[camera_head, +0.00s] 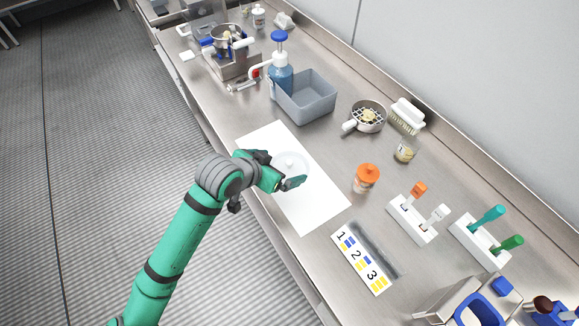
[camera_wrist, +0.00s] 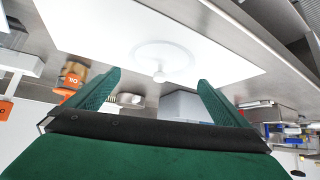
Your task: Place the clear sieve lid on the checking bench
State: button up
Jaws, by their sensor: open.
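The clear sieve lid (camera_head: 291,161) is a pale, round, see-through disc with a small knob. It lies on the white sheet (camera_head: 318,205) on the steel bench (camera_head: 215,108). In the wrist view the lid (camera_wrist: 163,52) sits flat on the sheet, its knob pointing toward my gripper. My gripper (camera_head: 277,171) is open and empty, close to the lid in the head view. In the wrist view its two green fingers (camera_wrist: 160,78) are spread wide, with the knob showing between them. I see no contact, and the fingers partly cover the lid in the head view.
An orange-lidded jar (camera_head: 366,178) stands right of the sheet. A grey bin (camera_head: 305,97) and a blue pump bottle (camera_head: 281,75) stand behind it. A round sieve (camera_head: 368,117), a brush (camera_head: 407,116) and a numbered card (camera_head: 360,260) are nearby. The sheet's front part is clear.

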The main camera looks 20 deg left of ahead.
aim_at(287, 163)
jog(key=shift+x, duration=2.85)
jog(key=shift+w+r, duration=0.15)
jog(key=shift+w, duration=0.05)
jog(key=c, duration=0.8)
jog(key=shift+o, duration=0.2)
jog(key=shift+r, duration=0.1)
